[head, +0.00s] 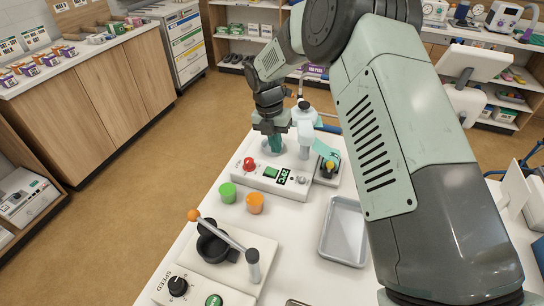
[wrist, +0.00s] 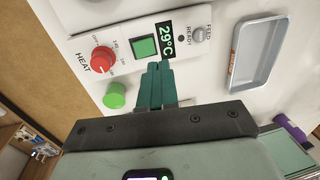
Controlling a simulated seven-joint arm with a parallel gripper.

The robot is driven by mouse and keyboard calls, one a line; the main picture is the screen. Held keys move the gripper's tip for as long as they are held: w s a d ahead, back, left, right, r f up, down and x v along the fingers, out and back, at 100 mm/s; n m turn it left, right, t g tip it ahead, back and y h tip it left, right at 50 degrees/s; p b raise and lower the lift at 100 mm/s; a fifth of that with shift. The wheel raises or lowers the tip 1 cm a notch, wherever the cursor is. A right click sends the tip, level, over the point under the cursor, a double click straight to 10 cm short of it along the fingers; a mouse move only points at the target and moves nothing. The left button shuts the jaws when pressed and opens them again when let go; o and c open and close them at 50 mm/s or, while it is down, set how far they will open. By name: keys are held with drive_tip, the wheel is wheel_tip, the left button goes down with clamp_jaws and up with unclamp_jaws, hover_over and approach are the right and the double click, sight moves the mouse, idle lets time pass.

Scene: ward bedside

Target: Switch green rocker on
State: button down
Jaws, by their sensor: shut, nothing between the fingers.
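The green rocker (head: 270,172) is a square green switch on the front panel of a white heating unit (head: 247,178). It sits between a red HEAT knob (head: 249,164) and a display (head: 283,177). In the wrist view the rocker (wrist: 144,47) shows unobstructed, and the display (wrist: 165,40) reads 29°C. My gripper (head: 275,150) points down over the unit, behind the panel in the head view. In the wrist view its teal fingers (wrist: 158,66) are shut and empty, their tips just below the rocker in the picture. I cannot tell their height above the panel.
A grey tray (head: 344,232) lies to the right.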

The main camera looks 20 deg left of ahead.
drive_tip(key=r, duration=0.3)
drive_tip(key=d+r, duration=0.1)
drive_tip(key=r, duration=0.1)
drive_tip(key=shift+r, duration=0.4)
drive_tip(key=s+d+r+m+t, duration=0.1)
drive_tip(key=s+d+r+m, duration=0.3)
drive_tip(key=d+r+m, duration=0.6)
drive_tip(key=s+d+r+m+t, duration=0.2)
drive_tip(key=s+d+r+m, duration=0.35)
drive_tip(key=r, duration=0.55)
drive_tip(key=s+d+r+m+t, duration=0.1)
drive_tip(key=s+d+m, duration=0.6)
drive_tip(key=s+m, duration=0.2)
drive_tip(key=s+d+r+m+t+y, duration=0.1)
drive_tip(key=s+d+r+m, duration=0.1)
drive_tip(key=s+d+m, duration=0.5)
drive_tip(key=s+m, duration=0.2)
drive_tip(key=m, duration=0.2)
drive_tip(key=shift+s+d+r+t+y, duration=0.2)
drive_tip(key=shift+s+r+t+y, duration=0.1)
drive_tip(key=shift+s, duration=0.1)
